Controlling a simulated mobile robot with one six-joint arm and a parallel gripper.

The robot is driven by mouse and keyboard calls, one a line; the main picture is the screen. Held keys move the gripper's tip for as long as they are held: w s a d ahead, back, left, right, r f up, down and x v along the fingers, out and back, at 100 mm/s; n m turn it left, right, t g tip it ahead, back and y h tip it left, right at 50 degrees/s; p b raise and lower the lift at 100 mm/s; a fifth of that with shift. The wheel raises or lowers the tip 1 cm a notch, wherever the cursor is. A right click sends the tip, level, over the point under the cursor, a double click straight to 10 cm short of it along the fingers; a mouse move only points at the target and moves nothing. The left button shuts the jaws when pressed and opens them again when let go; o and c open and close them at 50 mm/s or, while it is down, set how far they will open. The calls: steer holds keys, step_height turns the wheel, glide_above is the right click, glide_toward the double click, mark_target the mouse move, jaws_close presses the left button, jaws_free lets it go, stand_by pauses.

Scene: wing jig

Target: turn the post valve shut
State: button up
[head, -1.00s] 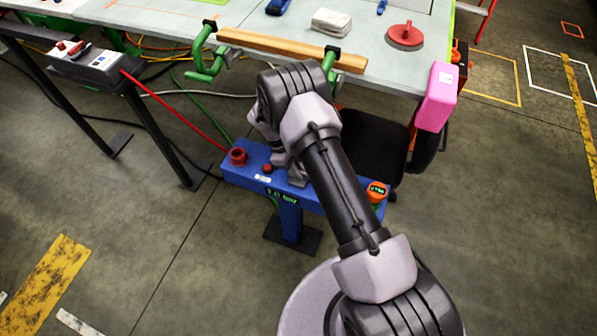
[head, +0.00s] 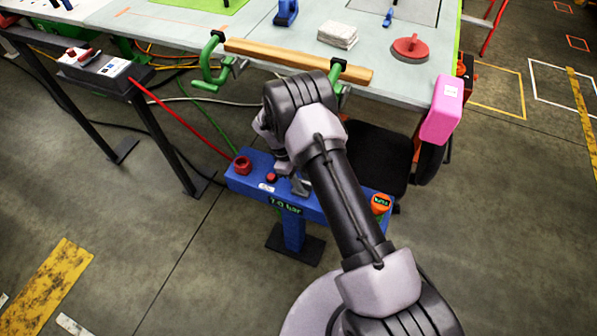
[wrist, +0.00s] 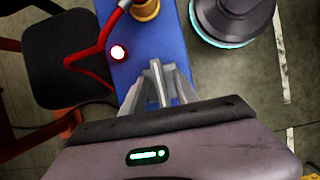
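The blue post (head: 292,232) carries a horizontal blue panel with a green "7.0 bar" readout. On its top are a red fitting (head: 242,165) at the left end, a small red button (head: 271,178) and an orange round dial (head: 381,203) at the right end. I cannot tell for sure which part is the valve. My gripper (head: 290,180) is low over the panel, just right of the red button, partly hidden by my arm. In the wrist view its grey fingers (wrist: 157,82) are over the blue panel (wrist: 150,45); a grey piece shows between them. Contact is unclear.
The workbench (head: 290,45) with a wooden bar (head: 298,62) and green clamps (head: 210,65) is behind the post. A black chair (head: 378,155) and a pink box (head: 441,110) are at the right. A red hose (head: 185,120) runs in from the left.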

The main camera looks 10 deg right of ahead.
steer(key=p+v, duration=0.4)
steer(key=v, duration=1.3)
steer(key=shift+f, duration=0.1)
